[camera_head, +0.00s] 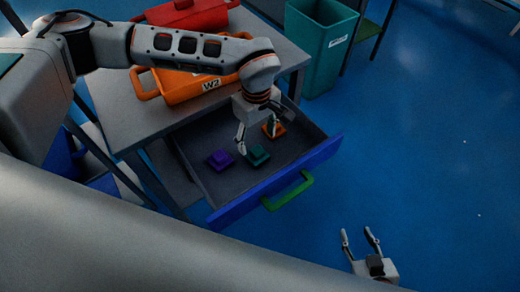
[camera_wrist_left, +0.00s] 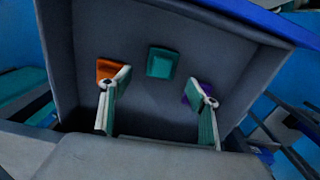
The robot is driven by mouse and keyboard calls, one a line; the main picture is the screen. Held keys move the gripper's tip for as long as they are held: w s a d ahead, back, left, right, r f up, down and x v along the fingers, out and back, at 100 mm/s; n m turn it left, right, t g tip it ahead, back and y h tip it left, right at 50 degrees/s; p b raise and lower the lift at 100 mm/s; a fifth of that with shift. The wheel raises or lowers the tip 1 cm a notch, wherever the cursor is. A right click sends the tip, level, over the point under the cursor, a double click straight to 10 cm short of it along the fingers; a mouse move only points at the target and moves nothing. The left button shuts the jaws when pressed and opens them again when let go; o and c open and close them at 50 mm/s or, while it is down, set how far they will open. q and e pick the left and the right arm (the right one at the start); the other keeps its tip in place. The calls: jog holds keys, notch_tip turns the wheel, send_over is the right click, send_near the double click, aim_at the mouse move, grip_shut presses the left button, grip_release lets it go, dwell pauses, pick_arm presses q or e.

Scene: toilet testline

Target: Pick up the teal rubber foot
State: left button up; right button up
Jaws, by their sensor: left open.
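The teal rubber foot (camera_head: 257,155) lies in the open drawer (camera_head: 205,180) between a purple and an orange foot. In the left wrist view the teal foot (camera_wrist_left: 162,62) sits beyond my fingertips, roughly centred between them and apart from both. My left gripper (camera_head: 256,140) is open and empty, pointing down into the drawer; it also shows in the left wrist view (camera_wrist_left: 165,88). My right gripper (camera_head: 359,240) is open and empty over the blue floor, away from the drawer.
The purple foot (camera_head: 220,159) and orange foot (camera_head: 273,128) lie on either side, close to my left fingers. The blue drawer front (camera_head: 285,185) has a green handle (camera_head: 288,192). An orange W2 crate (camera_head: 180,88) and red container (camera_head: 187,14) stand on the table. A green bin (camera_head: 318,45) stands behind.

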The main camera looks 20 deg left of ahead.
aim_at(257, 151)
pick_arm(q)
jog(key=shift+s+f, duration=0.25)
jog(key=shift+f, duration=0.6)
notch_tip(257, 151, down, 5)
jog(key=shift+d+f, duration=0.1)
jog(key=c, duration=1.2)
